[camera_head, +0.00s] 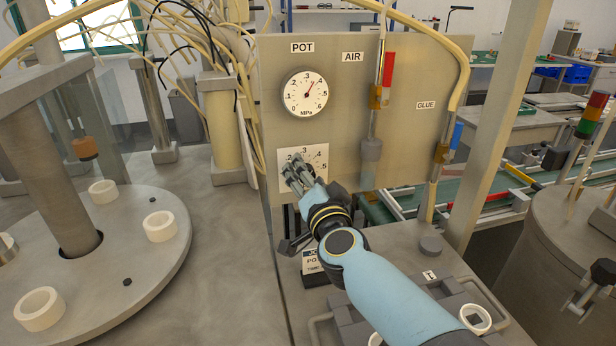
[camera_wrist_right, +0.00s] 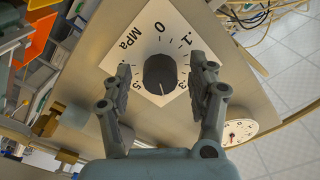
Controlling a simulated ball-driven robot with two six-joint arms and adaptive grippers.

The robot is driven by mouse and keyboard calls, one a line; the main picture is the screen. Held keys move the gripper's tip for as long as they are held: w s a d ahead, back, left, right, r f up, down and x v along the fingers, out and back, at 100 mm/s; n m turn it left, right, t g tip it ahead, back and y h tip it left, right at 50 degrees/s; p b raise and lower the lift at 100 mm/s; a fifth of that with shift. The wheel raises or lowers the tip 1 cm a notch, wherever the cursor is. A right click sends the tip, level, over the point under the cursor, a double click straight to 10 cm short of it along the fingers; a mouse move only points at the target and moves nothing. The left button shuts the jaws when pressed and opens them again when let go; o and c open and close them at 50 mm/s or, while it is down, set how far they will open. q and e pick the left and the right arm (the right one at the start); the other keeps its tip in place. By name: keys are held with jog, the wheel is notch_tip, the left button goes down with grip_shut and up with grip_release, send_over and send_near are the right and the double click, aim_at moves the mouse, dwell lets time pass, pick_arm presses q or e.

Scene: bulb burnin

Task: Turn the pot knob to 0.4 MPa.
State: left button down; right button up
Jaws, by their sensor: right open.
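The pot knob (camera_wrist_right: 160,72) is a dark round knob on a white dial plate (camera_wrist_right: 133,35), marked 0, .1, .3, .5 and MPa. A small light mark shows at its lower edge in the right wrist view, between .3 and .5. My right gripper (camera_wrist_right: 160,66) is open, with one finger on each side of the knob and a visible gap on both sides. In the head view my right gripper (camera_head: 296,170) covers the knob and part of its plate (camera_head: 318,155). The round POT gauge (camera_head: 298,103) has its needle between .3 and .4. My left gripper is out of view.
The panel (camera_head: 345,105) also carries AIR and GLUE lines with tubes. A timer box (camera_head: 312,262) sits below the plate, and a grey lidded unit with handles stands in front. A round turntable (camera_head: 100,270) with white rings is at left.

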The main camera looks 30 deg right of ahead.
jog(key=c, duration=1.1)
jog(key=m, duration=0.2)
jog(key=shift+m, duration=0.3)
jog(key=shift+c, duration=0.2)
jog(key=o, duration=1)
jog(key=shift+o, duration=0.7)
jog(key=shift+w+d, duration=0.1)
jog(key=shift+r, duration=0.1)
